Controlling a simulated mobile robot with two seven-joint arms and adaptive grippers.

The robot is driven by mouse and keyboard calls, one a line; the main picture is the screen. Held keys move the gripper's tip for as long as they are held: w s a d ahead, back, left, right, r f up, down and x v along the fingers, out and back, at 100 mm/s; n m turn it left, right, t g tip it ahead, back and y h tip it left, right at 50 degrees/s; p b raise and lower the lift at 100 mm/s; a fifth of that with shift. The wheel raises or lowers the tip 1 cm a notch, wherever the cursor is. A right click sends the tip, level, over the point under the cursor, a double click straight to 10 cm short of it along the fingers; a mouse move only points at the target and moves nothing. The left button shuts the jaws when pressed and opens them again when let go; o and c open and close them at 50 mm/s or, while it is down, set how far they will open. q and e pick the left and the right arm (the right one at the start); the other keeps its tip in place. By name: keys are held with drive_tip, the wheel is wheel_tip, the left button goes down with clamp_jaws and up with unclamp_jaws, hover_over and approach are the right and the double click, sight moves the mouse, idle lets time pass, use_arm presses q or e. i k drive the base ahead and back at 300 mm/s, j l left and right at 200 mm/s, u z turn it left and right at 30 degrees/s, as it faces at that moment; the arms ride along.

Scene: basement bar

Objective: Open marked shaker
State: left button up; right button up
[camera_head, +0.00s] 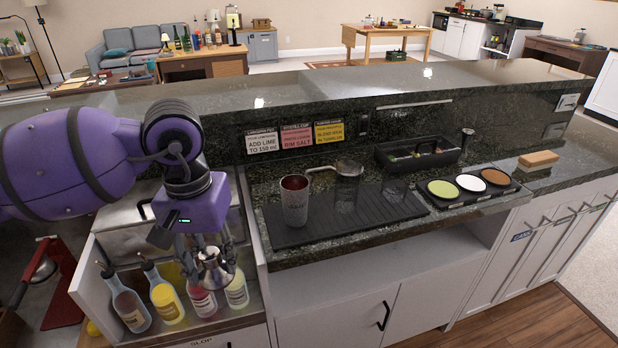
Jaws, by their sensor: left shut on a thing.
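My left gripper (207,262) points down at the lower left, with its fingers around a silver metal piece (214,277) that looks like a shaker top. It is held above or in front of the bottles in the speed rail; the fingers partly hide it. A metal shaker tin (295,202) stands upright and open on the black bar mat (330,222), its reddish inside showing. I cannot make out a mark on it. The tin is apart from the gripper, to its right. My right gripper is out of view.
Several bottles (167,302) stand in the rail below the gripper. A strainer (347,167) and clear glasses (345,194) are near the tin. A tray with three coloured dishes (471,182), a black caddy (420,152) and a sponge (538,159) lie to the right. A raised ledge runs behind.

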sight(295, 188)
drive_tip(key=i+l, duration=0.1)
drive_tip(key=i, duration=0.3)
drive_tip(key=i+l, duration=0.15)
drive_tip(key=i, duration=0.3)
drive_tip(key=i+l, duration=0.1)
drive_tip(key=i, duration=0.3)
drive_tip(key=u, duration=0.05)
